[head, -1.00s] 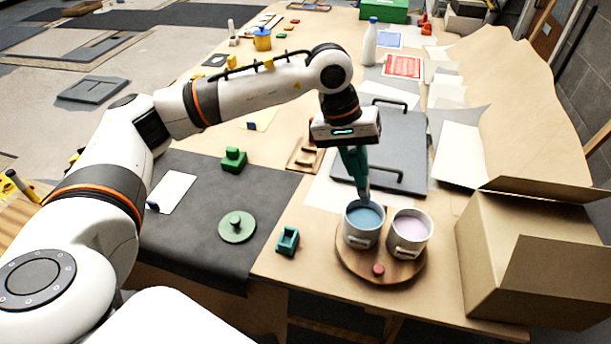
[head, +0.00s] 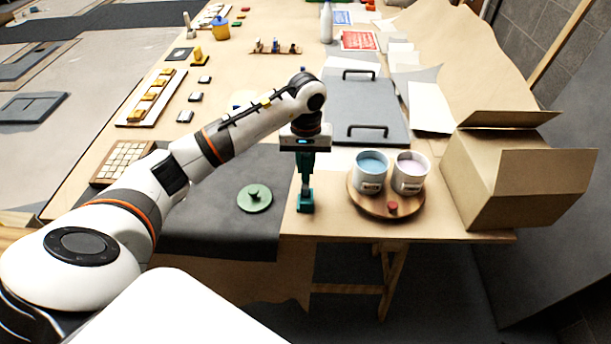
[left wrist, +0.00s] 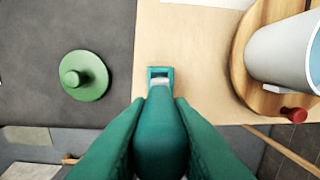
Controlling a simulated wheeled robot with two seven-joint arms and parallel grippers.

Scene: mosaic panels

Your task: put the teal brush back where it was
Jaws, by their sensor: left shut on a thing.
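My left gripper (head: 305,160) is shut on the teal brush (head: 306,182) and holds it upright, tip down, over the front edge of the table. The small teal holder (head: 305,203) stands directly below the brush. In the left wrist view the teal brush (left wrist: 160,135) lies between the green fingers, and its pale lower end overlaps the near side of the teal holder (left wrist: 160,72). I cannot tell whether the tip is inside the holder or just above it. My right gripper is not in view.
A round wooden board (head: 378,210) with a blue paint pot (head: 370,178), a lilac paint pot (head: 409,178) and a red knob stands right of the holder. A green knobbed disc (head: 254,198) lies left on the dark mat (head: 225,235). A cardboard box (head: 500,185) stands at the far right.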

